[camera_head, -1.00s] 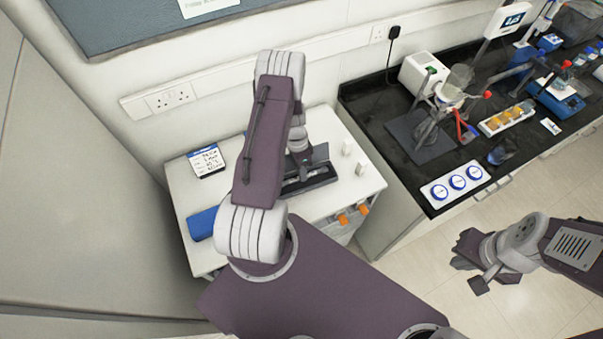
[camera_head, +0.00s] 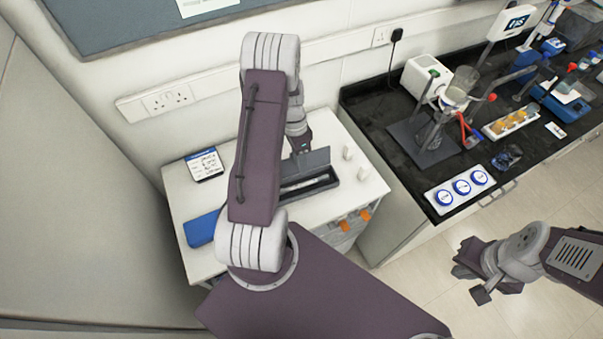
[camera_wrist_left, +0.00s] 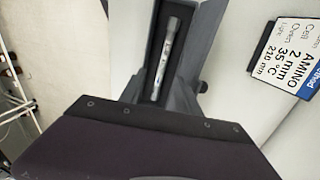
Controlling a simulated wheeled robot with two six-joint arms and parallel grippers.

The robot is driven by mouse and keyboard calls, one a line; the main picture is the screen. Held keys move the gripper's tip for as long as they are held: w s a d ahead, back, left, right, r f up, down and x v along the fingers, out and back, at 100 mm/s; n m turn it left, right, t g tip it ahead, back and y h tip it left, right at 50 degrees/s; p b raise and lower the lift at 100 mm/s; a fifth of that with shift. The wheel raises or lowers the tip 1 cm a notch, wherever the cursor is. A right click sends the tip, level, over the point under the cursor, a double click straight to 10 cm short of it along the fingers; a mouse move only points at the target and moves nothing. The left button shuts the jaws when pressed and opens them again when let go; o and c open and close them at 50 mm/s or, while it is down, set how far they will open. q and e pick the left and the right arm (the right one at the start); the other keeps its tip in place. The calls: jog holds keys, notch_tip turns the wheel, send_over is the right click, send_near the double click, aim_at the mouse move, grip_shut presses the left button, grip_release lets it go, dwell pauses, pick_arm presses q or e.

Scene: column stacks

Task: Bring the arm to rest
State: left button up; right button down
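My left gripper (camera_head: 308,158) is above the small white cabinet, partly hidden behind my forearm in the head view. In the left wrist view, its dark fingers look spread, with the column lying between and beyond them. A slim silver column (camera_wrist_left: 168,52) lies in a long dark tray (camera_head: 312,187), and nothing shows held. My right gripper (camera_head: 472,272) hangs over the floor at the right, its fingers apart and empty.
The cabinet top (camera_head: 340,195) also bears a label card (camera_head: 206,164), a blue case (camera_head: 203,228) and small white pieces (camera_head: 348,152). Orange-tipped items (camera_head: 358,217) stick out at its front. A black bench (camera_head: 410,150) with lab equipment stands at right; a wall is behind.

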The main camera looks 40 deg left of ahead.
pick_arm(q)
jog(key=shift+w+a+r, duration=0.25)
jog(key=shift+r, duration=0.4)
